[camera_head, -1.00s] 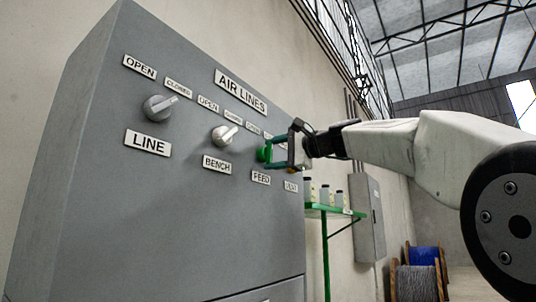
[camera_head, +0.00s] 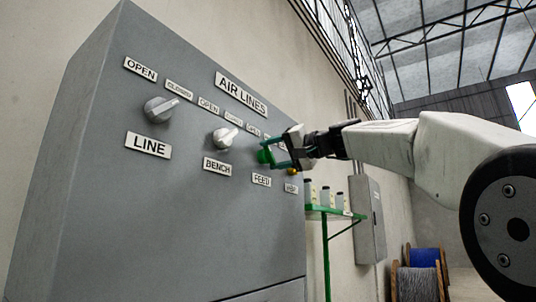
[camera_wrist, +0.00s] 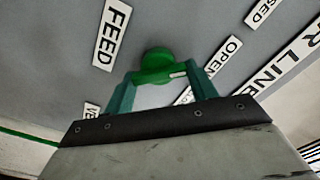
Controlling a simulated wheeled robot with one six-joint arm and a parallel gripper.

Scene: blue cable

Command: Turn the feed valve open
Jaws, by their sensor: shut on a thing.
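The feed valve is a round green knob (camera_head: 264,156) on the grey AIR LINES panel, above the FEED label (camera_head: 261,180). My gripper (camera_head: 273,154) reaches in from the right and is shut on this knob. In the wrist view the green knob (camera_wrist: 157,62) sits between my two green fingers (camera_wrist: 162,80), with a pale mark on its right side. An OPEN label (camera_wrist: 222,57) lies to the right of the knob. The label below it is mostly hidden by a finger, so I cannot tell exactly which position the mark points to.
The bench knob (camera_head: 225,137) and line knob (camera_head: 160,108) stand out from the panel to the left. A small yellow part (camera_head: 292,171) shows just below my gripper. A green shelf with bottles (camera_head: 325,196) and a grey wall box (camera_head: 368,220) are to the right.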

